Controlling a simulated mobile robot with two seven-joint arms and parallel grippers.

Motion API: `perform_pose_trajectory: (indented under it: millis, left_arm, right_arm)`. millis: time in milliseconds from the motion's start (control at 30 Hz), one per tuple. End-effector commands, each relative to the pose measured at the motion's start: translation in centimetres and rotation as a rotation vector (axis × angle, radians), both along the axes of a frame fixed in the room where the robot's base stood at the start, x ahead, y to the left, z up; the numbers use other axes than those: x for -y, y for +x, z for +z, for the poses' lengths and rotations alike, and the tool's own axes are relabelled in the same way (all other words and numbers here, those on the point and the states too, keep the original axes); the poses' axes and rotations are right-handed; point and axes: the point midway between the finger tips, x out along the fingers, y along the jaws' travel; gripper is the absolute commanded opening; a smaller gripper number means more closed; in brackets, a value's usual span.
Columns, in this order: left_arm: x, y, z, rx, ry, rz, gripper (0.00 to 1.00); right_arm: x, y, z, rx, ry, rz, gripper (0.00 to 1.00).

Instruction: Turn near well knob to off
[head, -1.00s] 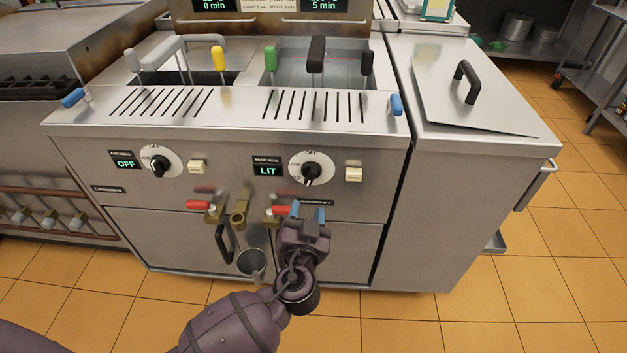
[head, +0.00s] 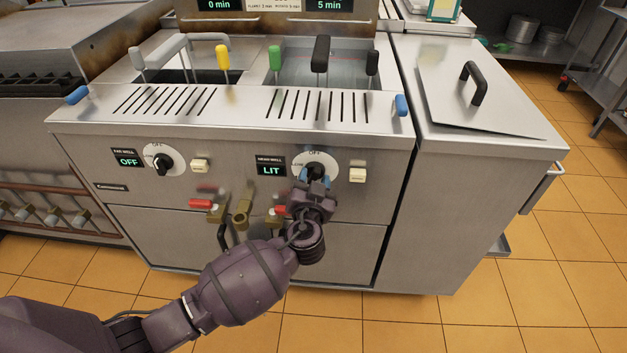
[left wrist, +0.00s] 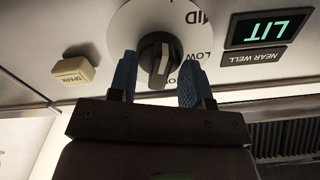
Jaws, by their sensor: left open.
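The near well knob (head: 314,172) is black on a white round dial, on the fryer's front panel. In the left wrist view the knob (left wrist: 159,58) shows close up, with "MID" and "LOW" readable on the dial (left wrist: 130,25). The near well display (head: 271,170) reads LIT, and it also shows in the left wrist view (left wrist: 266,28). My left gripper (head: 318,177) is open at the knob, its blue fingers on either side of it in the left wrist view (left wrist: 160,82). I cannot tell whether they touch it. My right gripper is not in view.
The far well knob (head: 162,163) sits left, its display (head: 128,161) reading OFF. A cream spark button (head: 357,174) is just right of the near dial. Red-handled valves (head: 201,204) jut out below the panel. The basket handles (head: 321,55) stand above.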

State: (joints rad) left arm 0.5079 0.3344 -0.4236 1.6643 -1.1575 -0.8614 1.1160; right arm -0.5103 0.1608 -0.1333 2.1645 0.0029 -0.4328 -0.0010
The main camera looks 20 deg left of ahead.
Motion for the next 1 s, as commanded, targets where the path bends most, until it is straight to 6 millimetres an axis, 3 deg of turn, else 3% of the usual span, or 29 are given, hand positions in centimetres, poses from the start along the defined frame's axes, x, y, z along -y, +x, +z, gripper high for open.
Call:
perform_pose_trajectory:
  millis: [33,333,667,1000]
  left_arm:
    - [-0.01,-0.01,-0.01,0.000,0.000,0.000,0.45]
    - [-0.01,-0.03,-0.02,0.000,0.000,0.000,0.00]
    - [-0.04,-0.05,0.01,-0.011,0.036,0.001,0.00]
    - [-0.06,-0.05,0.08,-0.072,0.251,0.002,0.00]
  right_arm:
    - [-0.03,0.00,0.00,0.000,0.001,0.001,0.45]
    - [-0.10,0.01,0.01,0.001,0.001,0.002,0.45]
    - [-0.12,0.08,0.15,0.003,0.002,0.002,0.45]
    - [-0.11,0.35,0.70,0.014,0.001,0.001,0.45]
